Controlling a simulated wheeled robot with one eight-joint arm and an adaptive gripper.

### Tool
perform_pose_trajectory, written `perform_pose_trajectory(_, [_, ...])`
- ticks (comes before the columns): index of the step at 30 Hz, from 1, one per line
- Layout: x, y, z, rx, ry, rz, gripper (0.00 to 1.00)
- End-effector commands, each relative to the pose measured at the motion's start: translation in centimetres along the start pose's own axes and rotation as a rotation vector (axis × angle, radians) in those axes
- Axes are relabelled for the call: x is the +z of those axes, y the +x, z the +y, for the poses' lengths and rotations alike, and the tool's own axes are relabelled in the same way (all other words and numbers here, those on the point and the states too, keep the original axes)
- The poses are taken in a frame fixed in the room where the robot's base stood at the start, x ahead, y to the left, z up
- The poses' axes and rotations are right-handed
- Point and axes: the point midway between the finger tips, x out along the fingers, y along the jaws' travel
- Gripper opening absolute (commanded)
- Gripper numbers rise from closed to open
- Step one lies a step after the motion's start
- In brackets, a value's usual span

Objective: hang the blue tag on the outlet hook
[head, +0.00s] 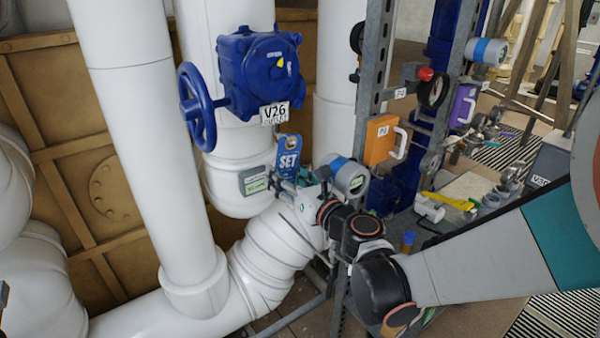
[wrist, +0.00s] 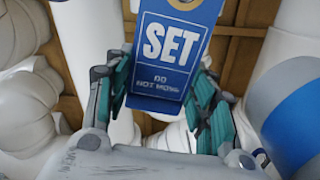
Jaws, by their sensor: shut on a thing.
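The blue tag (head: 288,157) stands upright in my gripper, with "SET" in white letters on its face. In the wrist view the tag (wrist: 168,45) shows between the two finger pads, its lower edge between them and its top cut off by the picture. My gripper (wrist: 160,88) is shut on it. In the head view my gripper (head: 287,180) is just below the blue valve gearbox (head: 262,75) and its "V26" plate (head: 274,113), in front of the white pipe. I cannot make out the outlet hook in either view.
A blue handwheel (head: 197,107) sticks out left of the gearbox. A small grey-green label (head: 255,181) is on the pipe left of my gripper. A blue-banded gauge (head: 350,177) is close on the right. An orange box (head: 381,140) hangs on the metal frame (head: 376,60).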

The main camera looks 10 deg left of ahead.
Motion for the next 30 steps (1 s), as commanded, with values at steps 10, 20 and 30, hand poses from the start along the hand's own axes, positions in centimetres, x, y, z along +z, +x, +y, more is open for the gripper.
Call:
perform_pose_trajectory(10, [-0.8, 1.6, -0.1, 0.002, 0.0, 0.0, 0.37])
perform_pose_trajectory(20, [-1.1, 2.0, -0.2, 0.001, 0.0, 0.0, 0.37])
perform_pose_trajectory(30, [-1.0, 2.0, -0.2, 0.001, 0.0, 0.0, 0.37])
